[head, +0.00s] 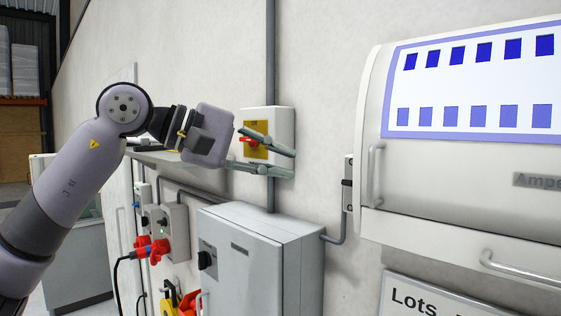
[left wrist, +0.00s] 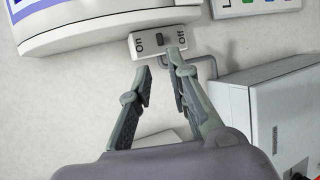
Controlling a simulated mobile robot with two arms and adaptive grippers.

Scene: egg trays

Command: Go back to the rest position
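My left gripper (head: 291,162) is open and empty in the head view, with two grey fingers apart. It stands in front of the wall, and its upper finger partly covers a white box with a yellow plate and a red knob (head: 247,141). In the left wrist view my left gripper (left wrist: 160,62) has its fingertips spread just below a white On/Off switch (left wrist: 160,41). The right fingertip overlaps the edge of the switch in the picture; I cannot tell whether it touches. My right gripper is in neither view.
A large white rounded cabinet (head: 450,165) hangs on the right wall. A grey electrical box (head: 262,232) is below the gripper. Red plugs (head: 150,250) and a shelf (head: 165,157) are at the left. The wall between the gripper and the cabinet is mostly bare.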

